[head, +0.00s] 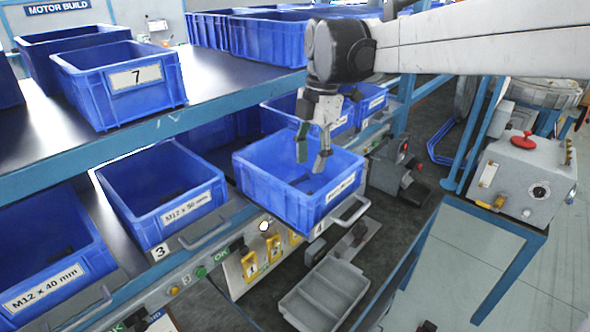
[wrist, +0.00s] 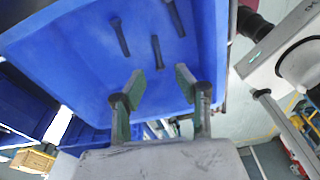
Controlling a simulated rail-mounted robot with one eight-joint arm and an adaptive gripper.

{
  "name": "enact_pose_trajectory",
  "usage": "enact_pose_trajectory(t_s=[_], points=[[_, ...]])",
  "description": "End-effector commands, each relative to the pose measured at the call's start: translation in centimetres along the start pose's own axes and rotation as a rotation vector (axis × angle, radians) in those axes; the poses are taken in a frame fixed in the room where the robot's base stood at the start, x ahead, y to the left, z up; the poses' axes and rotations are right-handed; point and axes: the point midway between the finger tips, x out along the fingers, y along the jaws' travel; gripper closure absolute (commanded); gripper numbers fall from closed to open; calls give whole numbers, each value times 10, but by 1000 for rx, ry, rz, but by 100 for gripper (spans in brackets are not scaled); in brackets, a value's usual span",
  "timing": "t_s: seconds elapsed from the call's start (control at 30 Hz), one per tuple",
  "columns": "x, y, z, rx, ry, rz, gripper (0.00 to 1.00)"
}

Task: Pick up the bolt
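Three dark bolts lie apart on the floor of a blue bin (wrist: 75,75) in the wrist view: a left bolt (wrist: 120,38), a middle bolt (wrist: 157,50) and a right bolt (wrist: 175,18). The same bin (head: 262,187) shows in the head view, on a pulled-out drawer marked 4. My gripper (head: 312,158) points down over the bin's opening. In the wrist view my gripper (wrist: 160,82) is open, with nothing between its fingers. The middle bolt appears just beyond the fingertips. The bolts are hard to make out in the head view.
Neighbouring blue bins, one labelled M12 x 50 mm (head: 160,190), stand left of this bin. An upper shelf edge (head: 200,115) runs behind it. A grey tray (head: 324,295) lies below. A control box with a red button (head: 525,175) stands at the right.

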Motion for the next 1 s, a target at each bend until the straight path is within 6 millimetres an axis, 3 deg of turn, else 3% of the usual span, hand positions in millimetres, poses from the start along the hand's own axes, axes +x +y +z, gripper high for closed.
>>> enact_pose_trajectory(t_s=[0.2, 0.47, 0.8, 1.0], points=[[29, 0, 0, 0, 0, 0, 69], [43, 1, -1, 1, 0, 1, 69], [83, 5, -4, 2, 0, 1, 69], [88, 5, -4, 2, 0, 1, 69]])
